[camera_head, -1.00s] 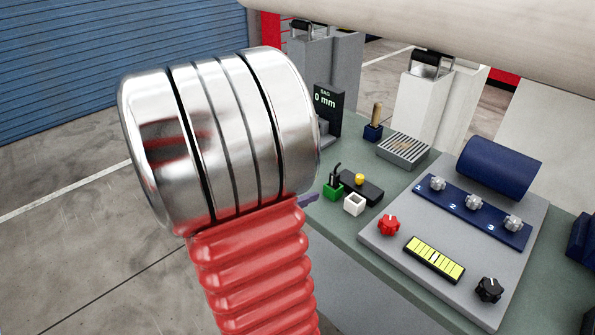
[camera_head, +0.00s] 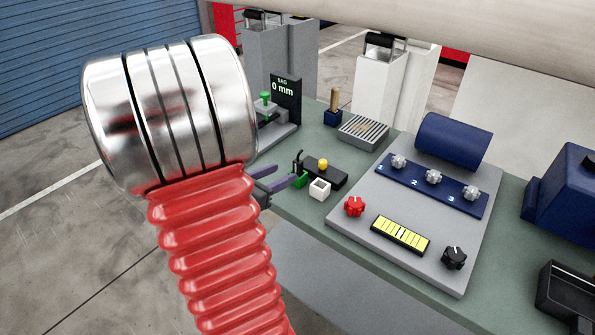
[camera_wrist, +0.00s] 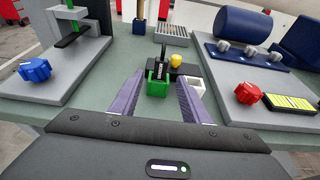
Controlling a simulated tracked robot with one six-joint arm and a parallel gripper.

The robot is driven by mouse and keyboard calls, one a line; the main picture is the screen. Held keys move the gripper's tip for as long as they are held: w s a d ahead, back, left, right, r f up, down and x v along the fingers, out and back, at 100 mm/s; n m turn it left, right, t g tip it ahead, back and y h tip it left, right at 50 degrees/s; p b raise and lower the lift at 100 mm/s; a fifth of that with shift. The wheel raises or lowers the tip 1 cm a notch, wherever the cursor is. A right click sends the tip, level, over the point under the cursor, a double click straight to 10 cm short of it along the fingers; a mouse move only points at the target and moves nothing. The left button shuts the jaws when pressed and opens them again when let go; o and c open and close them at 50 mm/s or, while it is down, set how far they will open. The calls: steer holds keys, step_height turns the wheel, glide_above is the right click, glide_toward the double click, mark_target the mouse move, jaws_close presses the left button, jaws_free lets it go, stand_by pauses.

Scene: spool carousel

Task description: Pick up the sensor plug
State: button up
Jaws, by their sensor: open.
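A small dark upright piece, which I take for the sensor plug (camera_wrist: 159,71), stands in or on a green block (camera_wrist: 157,89); I cannot tell how it is seated. In the head view the plug (camera_head: 298,158) rises from the green block (camera_head: 300,180) on the bench. My gripper (camera_wrist: 161,78) is open, its purple fingers pointing toward the green block, one on each side of it in the wrist view. In the head view my gripper (camera_head: 285,176) is just left of the block, partly hidden by my arm. Nothing is between the fingers that I can see gripped.
A white hollow square block (camera_head: 319,189) and a black box with a yellow button (camera_head: 323,165) sit close beside the green block. A grey panel (camera_head: 345,222) with knobs lies to the right. A gauge stand (camera_head: 285,98) is behind. A blue knob (camera_wrist: 35,70) is at left.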

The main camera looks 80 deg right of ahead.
mark_target(296, 167)
steer(key=shift+x, duration=1.85)
steer(key=shift+d, duration=0.1)
steer(key=shift+x, duration=2.55)
steer(key=shift+c, duration=0.2)
jaws_close()
